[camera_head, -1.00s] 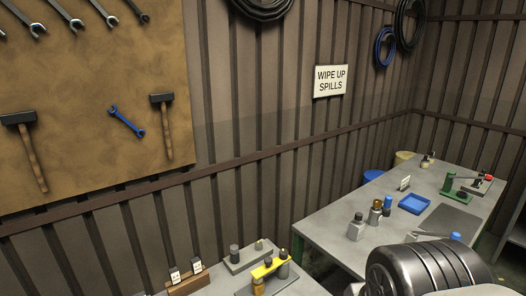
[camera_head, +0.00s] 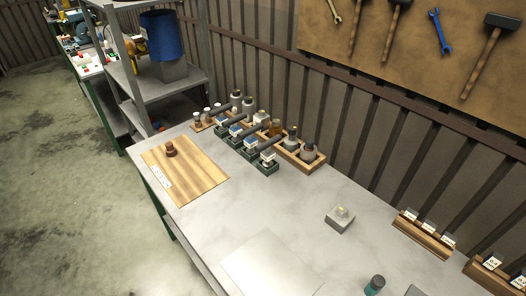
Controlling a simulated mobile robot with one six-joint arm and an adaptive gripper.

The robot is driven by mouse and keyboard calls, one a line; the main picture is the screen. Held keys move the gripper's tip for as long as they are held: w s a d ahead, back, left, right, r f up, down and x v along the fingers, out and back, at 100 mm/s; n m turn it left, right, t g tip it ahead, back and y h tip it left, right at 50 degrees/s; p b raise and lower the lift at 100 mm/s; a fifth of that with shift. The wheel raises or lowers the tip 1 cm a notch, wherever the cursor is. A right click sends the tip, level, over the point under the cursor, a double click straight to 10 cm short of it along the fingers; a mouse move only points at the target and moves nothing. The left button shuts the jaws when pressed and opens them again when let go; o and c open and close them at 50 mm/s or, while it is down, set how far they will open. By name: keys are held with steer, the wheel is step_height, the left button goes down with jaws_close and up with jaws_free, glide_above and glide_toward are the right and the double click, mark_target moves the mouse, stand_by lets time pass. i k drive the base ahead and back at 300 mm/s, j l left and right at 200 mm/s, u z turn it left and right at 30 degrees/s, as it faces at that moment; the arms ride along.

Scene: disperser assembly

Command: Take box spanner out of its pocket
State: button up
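I cannot pick out the box spanner or its pocket for certain at this size. Wooden and dark green holders stand along the back of the bench (camera_head: 290,200). They carry several small bottles and pale labelled pieces, and some dark grey bars (camera_head: 262,140) lie slantwise among them. A small grey block (camera_head: 340,221) with a pale knob on top stands alone right of the middle. Wooden racks (camera_head: 425,234) with white labels stand by the wall at the right. My gripper is not in view.
A wooden board (camera_head: 190,178) with a dark red knob (camera_head: 170,149) lies at the bench's left end. A pale flat sheet (camera_head: 268,266) lies at the front. A teal piece with a dark top (camera_head: 375,284) stands at the bottom right. Shelving (camera_head: 165,82) stands behind the left end.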

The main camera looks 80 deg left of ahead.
mark_target(267, 153)
steer(key=u, duration=2.7)
steer(key=i+j, duration=0.8)
steer(key=j, duration=0.25)
steer(key=i+j, duration=0.45)
steer(key=j+z, duration=0.05)
